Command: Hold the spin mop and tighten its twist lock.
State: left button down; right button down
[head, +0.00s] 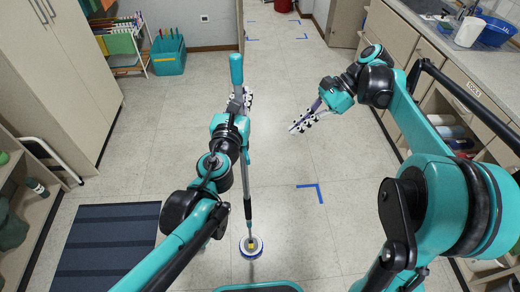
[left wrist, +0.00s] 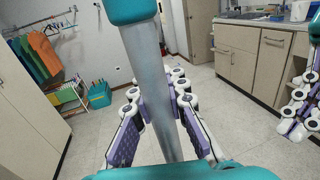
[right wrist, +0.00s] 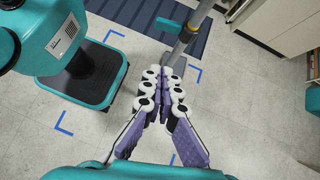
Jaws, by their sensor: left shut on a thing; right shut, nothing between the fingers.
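The spin mop stands nearly upright in the head view, with a teal grip (head: 236,70) on top, a grey pole (head: 247,182) and a round blue-and-white base (head: 251,246) on the floor. My left gripper (head: 246,98) is shut around the upper pole, just below the teal grip; its fingers flank the pole (left wrist: 168,95) in the left wrist view. My right gripper (head: 303,121) is shut and empty, right of the pole and apart from it. In the right wrist view, a dark collar (right wrist: 188,32), possibly the twist lock, shows on the pole beyond the fingertips (right wrist: 163,74).
A dark striped mat (head: 103,246) lies at the left. Blue tape corners (head: 318,190) mark the floor. Cabinets and a counter (head: 485,65) line the right side; a tall cupboard (head: 65,60) stands left. A teal bin (head: 169,56) is at the back. The middle floor is clear.

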aim_at(245, 151)
jog(key=a+r+x, duration=0.2)
jog(key=x, duration=1)
jog(key=shift+s+a, duration=0.2)
jog(key=shift+s, duration=0.1)
jog(key=shift+f, duration=0.1)
